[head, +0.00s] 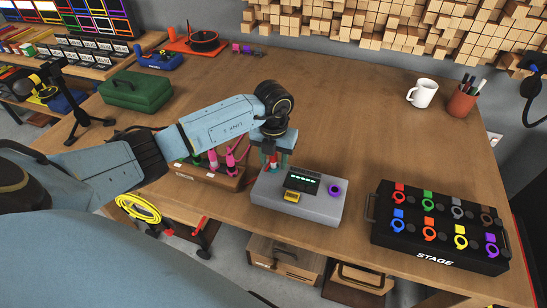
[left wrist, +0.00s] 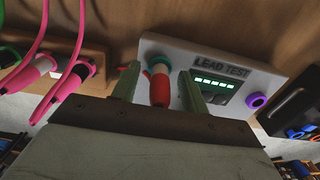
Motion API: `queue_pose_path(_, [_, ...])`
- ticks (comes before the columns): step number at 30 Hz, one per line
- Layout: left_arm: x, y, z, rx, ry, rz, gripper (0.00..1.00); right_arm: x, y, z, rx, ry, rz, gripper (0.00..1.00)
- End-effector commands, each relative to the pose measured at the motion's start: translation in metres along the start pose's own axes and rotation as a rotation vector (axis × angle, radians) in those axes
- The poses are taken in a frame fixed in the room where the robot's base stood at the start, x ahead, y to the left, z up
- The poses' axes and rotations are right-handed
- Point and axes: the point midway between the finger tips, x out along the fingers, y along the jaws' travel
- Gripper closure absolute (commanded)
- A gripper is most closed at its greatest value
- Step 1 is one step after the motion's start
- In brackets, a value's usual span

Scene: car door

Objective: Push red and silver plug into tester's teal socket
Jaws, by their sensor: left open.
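The grey tester (head: 312,206) stands near the table's front edge, with a dark display showing several lit green bars. Its label reads "LEAD TEST" in the left wrist view (left wrist: 212,66). The red and silver plug (left wrist: 160,92) stands at the tester's teal socket (left wrist: 158,62), its silver end against the teal ring; how deep it sits is hidden. My left gripper (left wrist: 160,72) is open, one finger on each side of the plug, with visible gaps. In the head view the left gripper (head: 272,158) is over the tester's back left corner. My right gripper is not in view.
A purple ring socket (head: 335,190) and yellow part (head: 291,196) are on the tester. A wooden block with pink leads (head: 210,172) stands close left. The black STAGE box (head: 437,228) is at right. A green case (head: 136,90), mug (head: 422,93) and pen cup (head: 461,101) stand farther back.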

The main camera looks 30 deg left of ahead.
Motion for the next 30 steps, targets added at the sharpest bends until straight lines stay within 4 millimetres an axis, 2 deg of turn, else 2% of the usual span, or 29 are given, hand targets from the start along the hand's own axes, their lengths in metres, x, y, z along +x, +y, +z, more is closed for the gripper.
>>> queue_pose_path(5, [-0.029,0.000,0.001,0.000,-0.006,0.000,0.56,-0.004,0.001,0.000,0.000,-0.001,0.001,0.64])
queue_pose_path(10, [-0.069,0.000,0.002,0.001,-0.006,0.000,0.56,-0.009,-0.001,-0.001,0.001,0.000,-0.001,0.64])
queue_pose_path(18, [-0.119,0.000,0.001,0.000,-0.004,-0.001,0.56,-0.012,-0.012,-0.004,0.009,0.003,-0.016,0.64])
queue_pose_path(24, [-0.133,0.000,0.000,0.000,-0.001,0.000,0.56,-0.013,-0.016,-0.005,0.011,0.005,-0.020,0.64])
queue_pose_path(30, [-0.134,0.000,0.000,0.000,0.000,0.000,0.56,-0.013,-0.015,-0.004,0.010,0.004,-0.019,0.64])
